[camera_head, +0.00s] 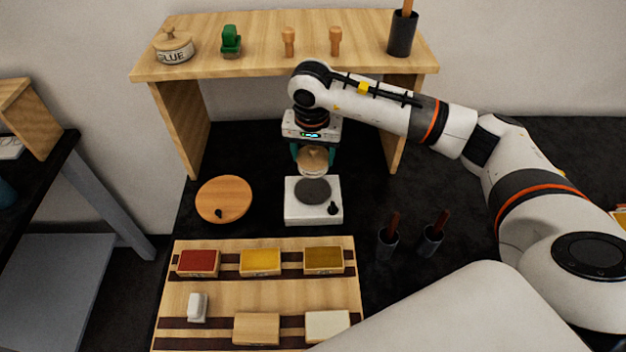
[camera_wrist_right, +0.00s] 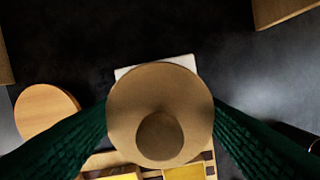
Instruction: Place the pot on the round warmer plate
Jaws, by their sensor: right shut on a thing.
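My right gripper (camera_head: 313,155) is shut on a pot (camera_head: 313,161), a small round vessel with a tan top. In the right wrist view the green fingers (camera_wrist_right: 160,115) clasp its sides, and its round tan lid (camera_wrist_right: 135,90) with a knob fills the middle. The warmer (camera_head: 300,213) is a white box with a dark round plate (camera_head: 313,191) on top and a black knob. The pot hangs upright above the plate's back edge, apparently clear of it. In the wrist view the pot hides most of the warmer (camera_wrist_right: 185,62). My left gripper is out of view.
A wooden shelf (camera_head: 270,70) stands behind, bearing a lidded pot marked GLUE (camera_head: 174,47), a green item and wooden pegs. A round wooden board (camera_head: 223,199) lies left of the warmer. Two dark cups (camera_head: 388,244) stand to the right. A striped tray (camera_head: 222,290) of blocks lies in front.

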